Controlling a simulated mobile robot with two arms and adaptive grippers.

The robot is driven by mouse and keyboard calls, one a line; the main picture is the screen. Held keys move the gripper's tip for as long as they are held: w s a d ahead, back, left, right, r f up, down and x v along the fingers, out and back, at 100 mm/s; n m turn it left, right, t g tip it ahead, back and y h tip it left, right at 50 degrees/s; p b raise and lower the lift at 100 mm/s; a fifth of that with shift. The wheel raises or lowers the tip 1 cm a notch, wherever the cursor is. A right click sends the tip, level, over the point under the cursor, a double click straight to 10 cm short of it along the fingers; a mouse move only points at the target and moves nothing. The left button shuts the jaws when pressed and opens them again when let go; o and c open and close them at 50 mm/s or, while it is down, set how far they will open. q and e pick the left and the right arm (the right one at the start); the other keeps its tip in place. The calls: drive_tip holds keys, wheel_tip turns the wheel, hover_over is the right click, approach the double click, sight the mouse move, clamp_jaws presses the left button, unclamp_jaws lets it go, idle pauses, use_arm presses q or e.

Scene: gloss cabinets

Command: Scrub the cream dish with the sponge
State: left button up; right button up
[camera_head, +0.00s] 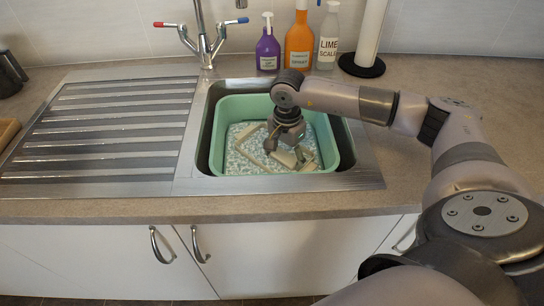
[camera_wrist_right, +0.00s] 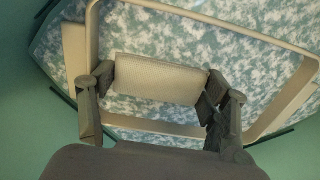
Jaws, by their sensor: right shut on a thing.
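A cream rectangular dish (camera_wrist_right: 290,104) lies in the foamy water of the basin, its rim showing around my right gripper in the wrist view. In the head view part of its pale rim (camera_head: 255,158) shows left of the gripper. My right gripper (camera_wrist_right: 160,95) is shut on a pale beige block, which looks like the sponge (camera_wrist_right: 158,80), held between its two fingers inside the outline of the dish. In the head view my right gripper (camera_head: 286,150) reaches down into the basin. Whether the sponge touches the dish is unclear. My left gripper is not in view.
A green basin (camera_head: 217,140) sits in the metal sink, with a ribbed drainer (camera_head: 105,130) to its left. A tap (camera_head: 204,45) stands behind. Purple (camera_head: 267,50), orange (camera_head: 299,45) and clear (camera_head: 328,45) bottles and a paper roll (camera_head: 370,30) line the back.

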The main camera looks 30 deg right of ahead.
sight(261, 150)
drive_tip(key=shift+w+a+f, duration=0.1)
drive_tip(key=shift+w+a, duration=0.05)
drive_tip(key=shift+w, duration=0.35)
drive_tip(key=w+b, duration=0.1)
drive_tip(key=w, duration=0.1)
drive_tip(key=w+a+b, duration=0.1)
drive_tip(key=w, duration=0.1)
drive_tip(key=shift+w+a+b, duration=0.25)
drive_tip(key=shift+w+b, duration=0.15)
drive_tip(key=shift+w, duration=0.4)
drive_tip(key=shift+w+a+b, duration=0.2)
drive_tip(key=shift+w+b, duration=0.15)
drive_tip(key=shift+w, duration=0.65)
drive_tip(key=shift+s+d+p, duration=0.15)
drive_tip(key=shift+s+p, duration=0.25)
drive_tip(key=shift+s, duration=0.2)
drive_tip(key=shift+s+d+r+p, duration=0.15)
drive_tip(key=shift+s+r+p, duration=0.05)
drive_tip(key=shift+s, duration=0.3)
drive_tip(key=shift+s+d+r+p, duration=0.1)
drive_tip(key=shift+s+r+p, duration=0.05)
drive_tip(key=shift+s, duration=0.4)
drive_tip(key=shift+s+d+r+p, duration=0.15)
drive_tip(key=shift+s+r+p, duration=0.05)
drive_tip(key=shift+s, duration=0.3)
wheel_tip(261, 150, up, 10)
drive_tip(key=p, duration=0.6)
drive_tip(key=shift+r, duration=0.25)
